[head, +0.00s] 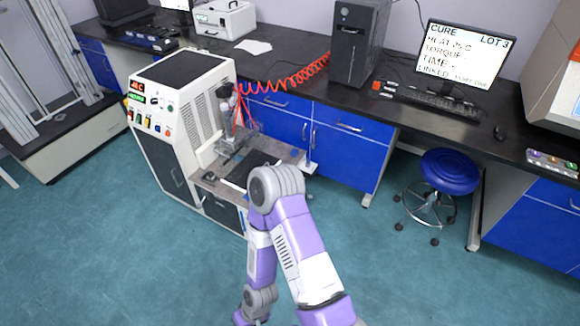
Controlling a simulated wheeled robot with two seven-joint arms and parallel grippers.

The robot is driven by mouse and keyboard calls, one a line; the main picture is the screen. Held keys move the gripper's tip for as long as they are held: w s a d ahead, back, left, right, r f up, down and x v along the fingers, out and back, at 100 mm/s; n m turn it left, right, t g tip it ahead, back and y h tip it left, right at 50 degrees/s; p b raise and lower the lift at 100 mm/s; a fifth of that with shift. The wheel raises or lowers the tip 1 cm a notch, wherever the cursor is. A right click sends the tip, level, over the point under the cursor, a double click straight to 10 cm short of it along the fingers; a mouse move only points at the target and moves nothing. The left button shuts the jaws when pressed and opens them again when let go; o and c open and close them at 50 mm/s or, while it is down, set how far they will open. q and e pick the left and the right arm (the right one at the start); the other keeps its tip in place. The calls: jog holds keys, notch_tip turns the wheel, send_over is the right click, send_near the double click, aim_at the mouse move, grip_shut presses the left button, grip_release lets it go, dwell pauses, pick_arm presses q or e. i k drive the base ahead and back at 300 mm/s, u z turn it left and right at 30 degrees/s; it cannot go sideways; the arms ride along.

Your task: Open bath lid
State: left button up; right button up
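I cannot single out the bath lid with certainty in the head view. A white machine (172,125) with a lit display and coloured buttons stands left of centre. Its grey front deck (215,183) carries a dark flat plate (258,160) and a grey metal fixture (228,147). A purple and white arm of mine rises from the bottom edge, bends at a grey joint in front of the deck and covers part of it. Neither gripper can be made out.
A dark bench with blue cabinets (345,150) runs along the back, with a monitor (463,55) and a black tower (357,40). A red coiled hose (290,80) reaches the machine. A blue stool (449,172) stands at right. Teal floor (430,285) is clear in front.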

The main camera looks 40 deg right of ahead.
aim_at(238, 176)
jog(key=z, duration=1.3)
jog(key=i, duration=1.5)
jog(key=u, duration=0.7)
jog(key=i, duration=0.35)
jog(key=u, duration=0.15)
